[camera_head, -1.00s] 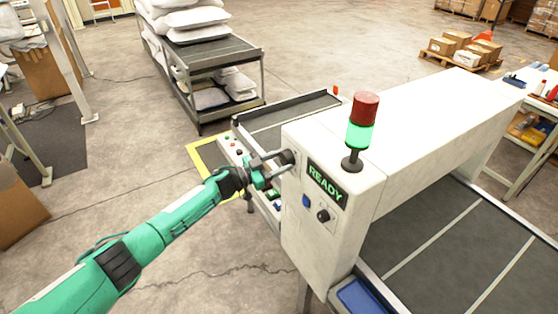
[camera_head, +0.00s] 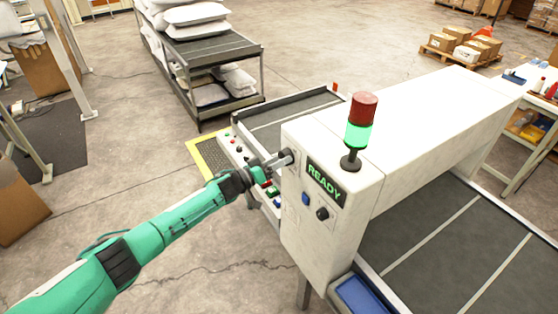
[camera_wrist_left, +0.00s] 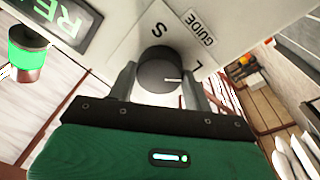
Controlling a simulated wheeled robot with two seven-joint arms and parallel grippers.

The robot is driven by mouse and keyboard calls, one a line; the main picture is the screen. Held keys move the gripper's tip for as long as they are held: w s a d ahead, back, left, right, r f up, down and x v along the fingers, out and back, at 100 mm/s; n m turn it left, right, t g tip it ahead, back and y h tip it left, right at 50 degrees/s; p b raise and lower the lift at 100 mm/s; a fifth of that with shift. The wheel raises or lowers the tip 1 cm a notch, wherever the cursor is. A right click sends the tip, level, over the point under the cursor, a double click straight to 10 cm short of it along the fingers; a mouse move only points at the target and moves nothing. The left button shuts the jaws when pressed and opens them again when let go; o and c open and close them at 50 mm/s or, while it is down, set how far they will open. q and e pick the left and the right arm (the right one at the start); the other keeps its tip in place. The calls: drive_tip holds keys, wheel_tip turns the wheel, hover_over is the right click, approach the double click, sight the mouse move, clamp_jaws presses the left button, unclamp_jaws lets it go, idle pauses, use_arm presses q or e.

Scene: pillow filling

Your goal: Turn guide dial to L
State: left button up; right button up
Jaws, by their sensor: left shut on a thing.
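The guide dial (camera_wrist_left: 158,72) is a dark round knob on the white machine's end face, beside a GUIDE label (camera_wrist_left: 200,27). In the left wrist view its white mark points right, to the L (camera_wrist_left: 198,68) side and away from the S (camera_wrist_left: 158,30). My left gripper (camera_wrist_left: 160,85) has one finger on each side of the dial and is shut on it. In the head view the left gripper (camera_head: 282,161) reaches the dial (camera_head: 288,156) from the left. My right gripper is not in view.
The machine (camera_head: 420,120) carries a lit READY display (camera_head: 325,183), a red and green signal lamp (camera_head: 360,132), a blue button (camera_head: 306,199) and a black knob (camera_head: 322,213). A button panel (camera_head: 240,150) lies below my wrist. A pillow cart (camera_head: 215,55) stands behind.

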use_arm(q)
drive_tip(key=shift+f, duration=0.1)
idle(0.4)
drive_tip(key=o, duration=1)
drive_tip(key=shift+c, duration=0.2)
drive_tip(key=b+v, duration=0.5)
drive_tip(key=v, duration=0.9)
